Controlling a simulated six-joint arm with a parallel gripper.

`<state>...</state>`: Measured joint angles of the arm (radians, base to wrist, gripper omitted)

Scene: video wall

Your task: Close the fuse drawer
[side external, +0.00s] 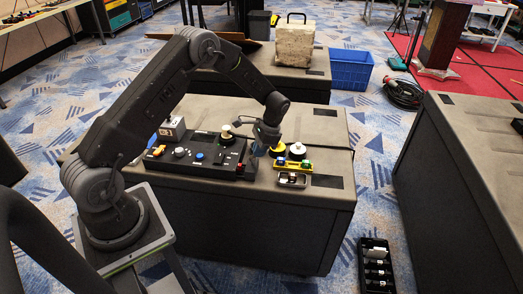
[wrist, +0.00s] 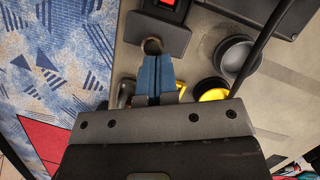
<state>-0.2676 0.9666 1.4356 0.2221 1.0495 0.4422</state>
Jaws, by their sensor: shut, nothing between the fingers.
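In the wrist view, a dark flat block (wrist: 173,37) with a small round knob (wrist: 152,46) at its lower edge looks like the fuse drawer. I cannot tell how far it stands out. My gripper (wrist: 153,62) has its blue fingers shut together and empty, with the tips close to the knob. I cannot tell whether they touch it. In the side view, the dark control panel (side external: 178,165) lies on the desk, with my gripper (side external: 257,153) low at its right end. The drawer cannot be made out clearly there.
A yellow holder (side external: 292,168) and a small grey tray (side external: 291,181) stand right of my gripper. A dark round piece (wrist: 238,55) is beside the fingers in the wrist view. The desk's right end (side external: 335,160) is mostly clear. A blue crate (side external: 350,70) stands behind.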

